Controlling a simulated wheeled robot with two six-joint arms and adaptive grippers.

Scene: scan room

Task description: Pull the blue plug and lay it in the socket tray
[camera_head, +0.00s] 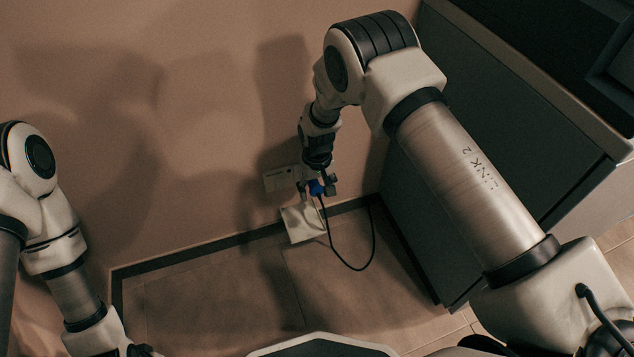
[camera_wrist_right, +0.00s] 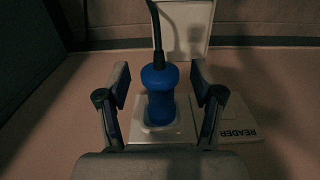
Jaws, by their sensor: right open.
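The blue plug (camera_head: 316,187) sits at a wall socket plate, with a black cable hanging from it. In the right wrist view the blue plug (camera_wrist_right: 159,92) stands in the white socket (camera_wrist_right: 178,131), its cable running up out of view. My right gripper (camera_head: 318,184) is at the plug; in the wrist view its open fingers (camera_wrist_right: 160,88) are on either side of the plug, with gaps visible. The white socket tray (camera_head: 304,224) is just below the socket; part of it shows in the wrist view (camera_wrist_right: 189,18). My left gripper is out of view; only its arm shows at lower left.
A plate marked READER (camera_wrist_right: 237,122) is beside the socket. A dark grey cabinet (camera_head: 420,215) stands close on the right. The cable (camera_head: 372,240) loops down over the tiled floor (camera_head: 220,305). The wall to the left is bare.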

